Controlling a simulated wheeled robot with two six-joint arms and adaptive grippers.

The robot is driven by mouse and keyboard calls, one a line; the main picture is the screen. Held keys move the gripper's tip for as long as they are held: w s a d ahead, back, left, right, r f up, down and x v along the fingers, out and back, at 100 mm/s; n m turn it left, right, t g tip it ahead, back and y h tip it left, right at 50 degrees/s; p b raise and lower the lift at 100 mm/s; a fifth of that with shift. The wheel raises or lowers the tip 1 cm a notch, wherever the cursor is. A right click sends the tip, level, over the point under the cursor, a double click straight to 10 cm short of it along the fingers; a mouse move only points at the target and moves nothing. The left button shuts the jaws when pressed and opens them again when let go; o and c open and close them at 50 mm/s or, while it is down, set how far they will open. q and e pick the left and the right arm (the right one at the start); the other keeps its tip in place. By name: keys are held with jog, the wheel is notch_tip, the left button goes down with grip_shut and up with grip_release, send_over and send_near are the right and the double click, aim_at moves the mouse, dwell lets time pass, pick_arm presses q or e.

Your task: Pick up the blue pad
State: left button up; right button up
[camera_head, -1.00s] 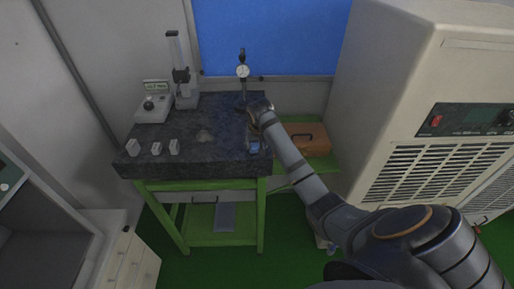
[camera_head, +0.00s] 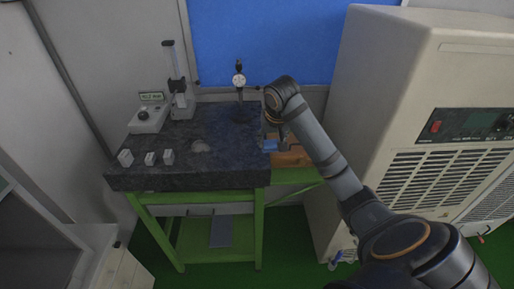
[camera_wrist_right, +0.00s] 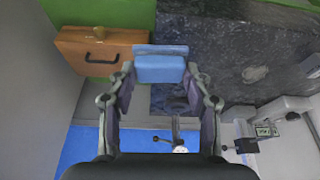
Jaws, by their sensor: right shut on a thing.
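The blue pad (camera_head: 269,145) is a small blue block near the right edge of the dark granite slab (camera_head: 225,170). It also shows in the right wrist view (camera_wrist_right: 160,69), between the fingertips. My right gripper (camera_wrist_right: 160,75) is shut on the pad, with one finger on each side. In the head view the right gripper (camera_head: 271,138) is partly hidden by its own wrist and looks raised over the slab's right edge. The exact gap between pad and slab cannot be told. My left gripper is not in view.
Several small metal blocks (camera_head: 150,158) sit at the left front. An orange case (camera_wrist_right: 95,50) lies beside the slab. A large beige cabinet (camera_head: 400,110) bounds the right.

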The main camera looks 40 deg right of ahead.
jog(key=s+d+r+b, duration=0.1)
jog(key=s+r+b, duration=0.2)
jog(key=s, duration=0.3)
jog(key=shift+s+d+b, duration=0.25)
jog(key=shift+b, duration=0.4)
